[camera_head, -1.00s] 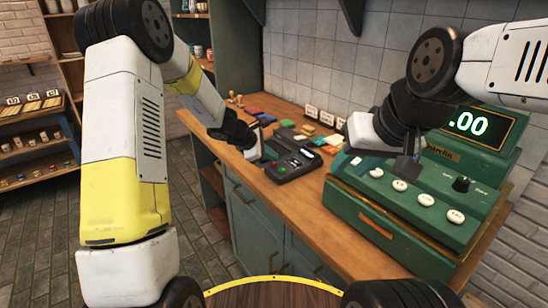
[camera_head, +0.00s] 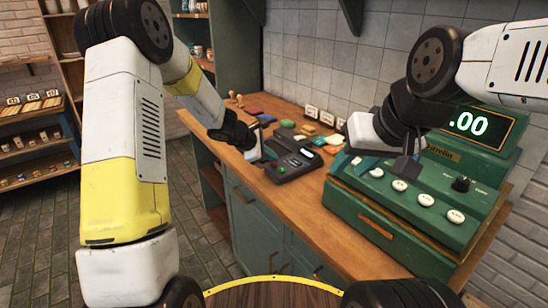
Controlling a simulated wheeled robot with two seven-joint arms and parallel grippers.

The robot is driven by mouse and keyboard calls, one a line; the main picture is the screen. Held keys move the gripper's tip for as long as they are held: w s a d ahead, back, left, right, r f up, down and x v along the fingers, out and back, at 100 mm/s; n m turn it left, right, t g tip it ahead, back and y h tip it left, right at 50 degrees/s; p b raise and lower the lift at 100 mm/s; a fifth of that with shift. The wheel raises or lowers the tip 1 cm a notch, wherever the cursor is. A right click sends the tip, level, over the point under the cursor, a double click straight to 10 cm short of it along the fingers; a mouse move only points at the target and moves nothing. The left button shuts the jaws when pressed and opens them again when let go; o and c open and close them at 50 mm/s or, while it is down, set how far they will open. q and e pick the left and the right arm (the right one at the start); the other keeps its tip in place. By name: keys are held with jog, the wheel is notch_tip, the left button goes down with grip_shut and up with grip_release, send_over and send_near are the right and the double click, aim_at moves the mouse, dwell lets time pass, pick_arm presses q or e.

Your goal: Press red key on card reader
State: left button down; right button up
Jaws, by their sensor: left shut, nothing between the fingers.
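The dark card reader (camera_head: 294,165) lies on the wooden counter, left of the green cash register. My left gripper (camera_head: 262,155) is at the card reader's left end, with its fingers shut and empty. It hides part of the reader, and I cannot tell whether the fingertips touch it.
The green register (camera_head: 395,215) with a lit display (camera_head: 472,123) fills the counter's right end. Coloured blocks (camera_head: 286,123) and small white cards (camera_head: 327,118) lie behind the reader. The wooden counter (camera_head: 310,200) is bare in front of the reader.

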aim_at(272, 164)
pick_arm(q)
jog(key=shift+r, duration=0.65)
jog(key=shift+r, duration=2.5)
jog(key=shift+r, duration=0.1)
